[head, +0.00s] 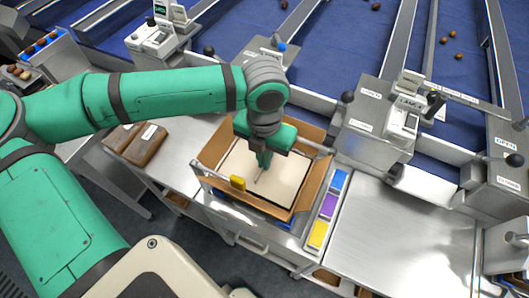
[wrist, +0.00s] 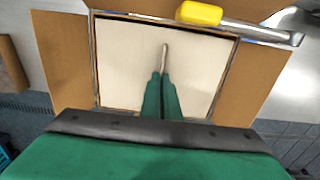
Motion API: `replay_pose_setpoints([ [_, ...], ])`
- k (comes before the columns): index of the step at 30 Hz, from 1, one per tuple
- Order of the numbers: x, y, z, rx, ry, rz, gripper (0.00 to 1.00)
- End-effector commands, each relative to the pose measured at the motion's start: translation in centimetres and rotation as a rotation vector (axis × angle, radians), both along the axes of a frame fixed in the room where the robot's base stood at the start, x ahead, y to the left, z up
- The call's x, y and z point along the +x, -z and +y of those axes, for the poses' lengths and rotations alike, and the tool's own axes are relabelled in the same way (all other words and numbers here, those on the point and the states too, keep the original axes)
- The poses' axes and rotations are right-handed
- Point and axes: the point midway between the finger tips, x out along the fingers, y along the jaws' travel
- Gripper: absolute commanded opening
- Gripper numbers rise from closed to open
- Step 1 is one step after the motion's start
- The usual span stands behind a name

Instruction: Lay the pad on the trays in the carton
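The pad (head: 279,181) is a flat cream sheet that lies level inside the open brown carton (head: 305,194), framed by its walls. It also fills most of the carton opening in the wrist view (wrist: 125,65), with a thin dark gap at its edges. My gripper (head: 263,164) points down over the middle of the pad. In the wrist view its green fingers (wrist: 161,80) are close together on either side of a narrow grey strip on the pad, and look shut on it. The trays are hidden under the pad. I cannot tell whether the pad touches them.
A yellow-ended bar (head: 237,183) stands at the carton's near edge. Blue, purple and yellow blocks (head: 328,206) sit in a rack to its right. The steel bench (head: 385,240) farther right is clear. Brown packs (head: 146,145) lie at left. Weighing stations (head: 385,120) stand behind.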

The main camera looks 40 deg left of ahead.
Motion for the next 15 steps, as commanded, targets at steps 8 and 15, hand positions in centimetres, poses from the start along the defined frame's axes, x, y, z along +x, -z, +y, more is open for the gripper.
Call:
replay_pose_setpoints([
  [8, 0.0, 2.3, 0.0, 0.0, 0.0, 0.0, 0.0],
  [15, 0.0, 3.6, 0.0, 0.0, 0.0, 0.0, 0.0],
])
